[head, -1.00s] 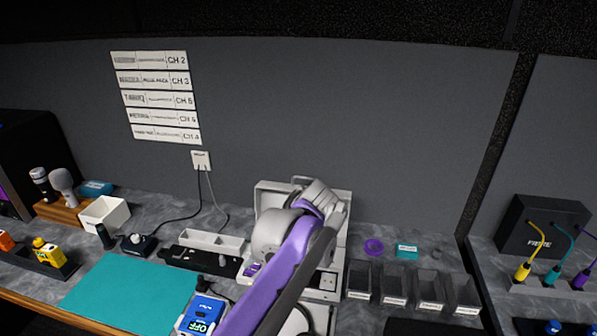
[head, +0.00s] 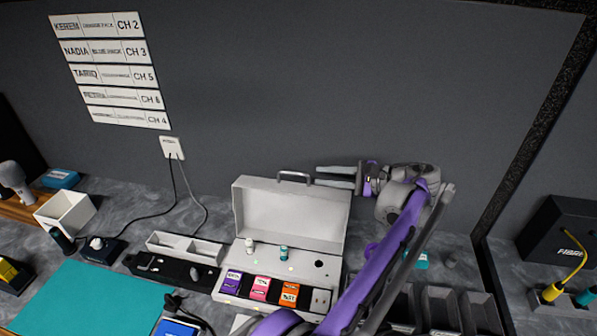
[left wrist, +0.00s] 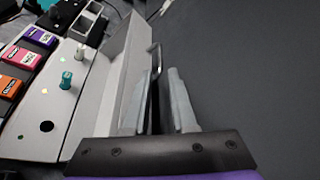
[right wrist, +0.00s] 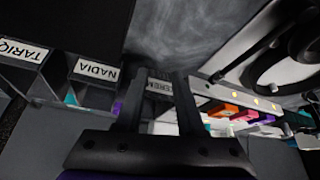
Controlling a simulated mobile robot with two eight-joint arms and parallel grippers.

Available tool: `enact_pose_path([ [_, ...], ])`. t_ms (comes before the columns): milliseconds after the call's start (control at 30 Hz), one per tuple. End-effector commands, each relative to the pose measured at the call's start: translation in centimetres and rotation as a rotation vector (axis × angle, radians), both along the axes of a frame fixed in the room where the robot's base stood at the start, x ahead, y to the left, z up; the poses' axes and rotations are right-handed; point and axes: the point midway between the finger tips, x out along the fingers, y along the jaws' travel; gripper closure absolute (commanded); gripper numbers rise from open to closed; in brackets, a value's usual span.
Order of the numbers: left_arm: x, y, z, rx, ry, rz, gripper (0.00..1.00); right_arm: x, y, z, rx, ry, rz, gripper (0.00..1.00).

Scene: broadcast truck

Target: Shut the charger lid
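The white charger (head: 300,266) stands on the bench with its lid (head: 285,218) open and upright at the back. A dark handle (head: 294,176) tops the lid; it also shows in the left wrist view (left wrist: 156,57). My left gripper (head: 336,177) is at the lid's upper right corner, fingers pointing left, apart. In the left wrist view the lid is left of or beside the fingers (left wrist: 163,100); contact is unclear. My right gripper (right wrist: 157,95) shows only in the right wrist view, low over the bench near labelled bins, with its fingers apart and nothing visibly held.
Purple (head: 231,281), pink (head: 260,287) and orange (head: 289,292) packs sit in the charger front. Grey labelled bins (head: 440,306) stand to the right, partly behind my arm. A teal mat (head: 85,297) lies left. The wall (head: 400,80) rises close behind the lid.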

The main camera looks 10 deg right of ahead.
Motion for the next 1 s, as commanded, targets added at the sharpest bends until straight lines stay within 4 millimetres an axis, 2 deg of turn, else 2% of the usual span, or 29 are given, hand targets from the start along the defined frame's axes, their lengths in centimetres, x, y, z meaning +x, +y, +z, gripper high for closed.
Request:
enact_pose_path([
  [200, 2.3, 3.7, -1.2, -0.001, 0.000, 0.004, 0.75, 0.0, 0.0, -0.1, 0.000, 0.001, 0.000, 0.62],
  [400, 3.9, 6.0, -2.0, -0.002, -0.002, 0.003, 0.75, 0.0, 0.0, 0.0, 0.000, 0.000, 0.000, 0.62],
  [600, 4.5, 6.9, -2.4, -0.002, -0.001, 0.001, 0.75, 0.0, 0.0, 0.0, 0.000, 0.000, 0.000, 0.62],
  [833, 4.5, 6.9, -2.4, -0.002, -0.001, 0.001, 0.75, 0.0, 0.0, 0.0, 0.000, 0.000, 0.000, 0.62],
  [867, 4.5, 6.9, -2.4, -0.002, -0.001, 0.001, 0.77, 0.0, 0.0, 0.0, 0.000, 0.000, 0.000, 0.62],
  [1000, 4.5, 6.9, -2.4, -0.003, 0.000, 0.001, 1.00, 0.0, 0.0, 0.0, 0.000, 0.000, 0.000, 0.62],
])
